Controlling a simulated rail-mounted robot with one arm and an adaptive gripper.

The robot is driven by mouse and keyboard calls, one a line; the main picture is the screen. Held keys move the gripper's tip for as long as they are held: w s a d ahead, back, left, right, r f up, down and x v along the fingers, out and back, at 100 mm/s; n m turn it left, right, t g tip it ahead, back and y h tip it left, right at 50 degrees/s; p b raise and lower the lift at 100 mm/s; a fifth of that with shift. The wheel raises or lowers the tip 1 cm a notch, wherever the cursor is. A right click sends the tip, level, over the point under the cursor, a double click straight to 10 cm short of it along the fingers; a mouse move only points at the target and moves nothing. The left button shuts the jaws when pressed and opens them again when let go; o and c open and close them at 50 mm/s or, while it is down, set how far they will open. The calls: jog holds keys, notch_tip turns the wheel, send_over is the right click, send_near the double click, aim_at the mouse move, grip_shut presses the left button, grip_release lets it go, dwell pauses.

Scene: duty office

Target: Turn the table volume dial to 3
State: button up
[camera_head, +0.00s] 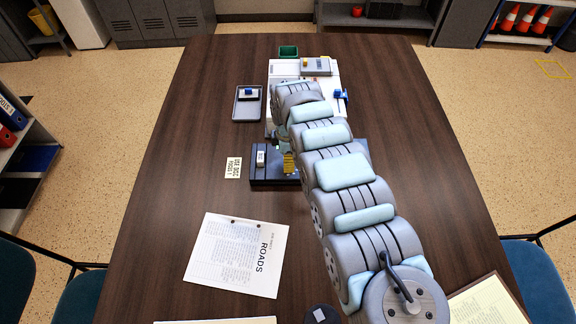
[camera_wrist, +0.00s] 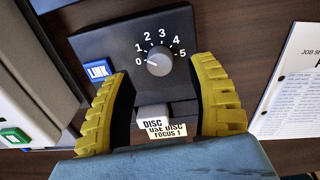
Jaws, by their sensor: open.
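The volume dial (camera_wrist: 160,60) is a round grey knob on a black panel (camera_wrist: 185,27) with white numbers 0 to 5 around it. Its pale mark appears to point left, towards 0. My gripper (camera_wrist: 160,74) is open, its ribbed yellow fingers on either side of the panel's lower part, with the dial seen between and beyond their tips, apart from both. In the head view the dark unit (camera_head: 272,182) lies partly under my arm, with a yellow finger (camera_head: 290,164) showing over it; the dial is hidden there.
A blue LINK block (camera_wrist: 97,71) and a grey DISC block (camera_wrist: 152,117) sit near the dial. A pale device with a green button (camera_wrist: 15,135) stands left. A tray (camera_head: 238,116), a small sign (camera_head: 233,168) and a ROADS sheet (camera_head: 238,252) lie on the table.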

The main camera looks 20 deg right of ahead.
jog(key=shift+f+b, duration=0.3)
jog(key=shift+f, duration=1.4)
grip_shut()
